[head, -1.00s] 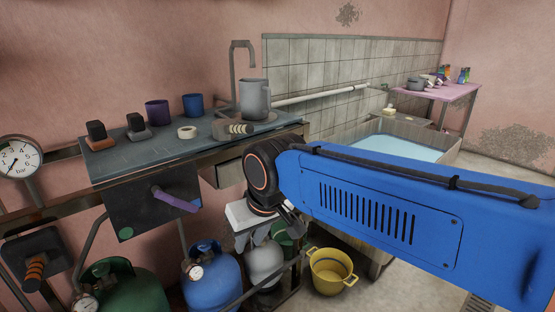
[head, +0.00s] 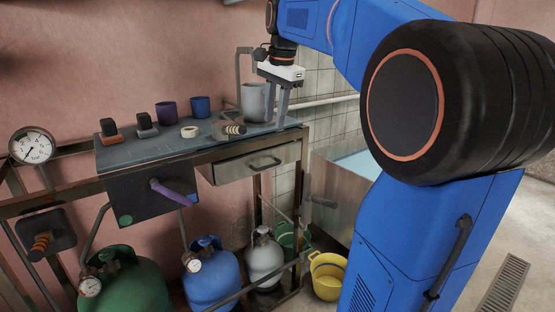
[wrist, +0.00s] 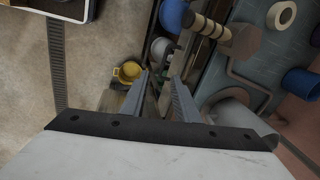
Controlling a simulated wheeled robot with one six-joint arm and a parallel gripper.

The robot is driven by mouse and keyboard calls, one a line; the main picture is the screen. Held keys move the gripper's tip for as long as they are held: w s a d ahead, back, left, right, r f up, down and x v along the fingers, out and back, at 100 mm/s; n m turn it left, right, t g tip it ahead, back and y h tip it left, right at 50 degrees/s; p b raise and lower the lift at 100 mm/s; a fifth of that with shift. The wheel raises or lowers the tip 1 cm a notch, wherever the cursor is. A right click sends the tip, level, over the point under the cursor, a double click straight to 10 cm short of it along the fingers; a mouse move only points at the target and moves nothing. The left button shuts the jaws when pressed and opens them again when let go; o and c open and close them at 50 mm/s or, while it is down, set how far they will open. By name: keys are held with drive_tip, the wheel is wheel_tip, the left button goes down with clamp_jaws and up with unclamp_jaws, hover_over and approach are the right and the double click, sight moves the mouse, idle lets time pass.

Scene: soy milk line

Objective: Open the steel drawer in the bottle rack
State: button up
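The steel drawer (head: 232,170) sits under the worktop of the bottle rack in the head view, with a dark bar handle (head: 264,164) across its front. I cannot tell if its front is fully flush. My gripper (head: 277,121) points down near the right end of the worktop, above and to the right of the handle, and does not touch it. In the wrist view its two fingers (wrist: 163,77) are apart with nothing between them. The drawer is not clear in the wrist view.
A grey jug (head: 257,98) stands beside my gripper on the worktop (head: 165,150). A purple lever (head: 175,192) sticks out left of the drawer. Gas bottles (head: 210,275) and a yellow bucket (head: 327,276) stand below.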

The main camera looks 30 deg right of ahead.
drive_tip(key=w+d+r+m, duration=0.1)
drive_tip(key=w+d, duration=0.1)
approach(272, 157)
drive_tip(key=f, duration=0.2)
drive_tip(key=s+a+f, duration=0.1)
drive_tip(key=f, duration=0.2)
drive_tip(key=s+a+f, duration=0.1)
drive_tip(key=f, duration=0.1)
drive_tip(key=shift+s+a+f, duration=0.1)
drive_tip(key=shift+a+f, duration=0.15)
drive_tip(key=shift+f, duration=0.15)
drive_tip(key=shift+c, duration=0.7)
clamp_jaws()
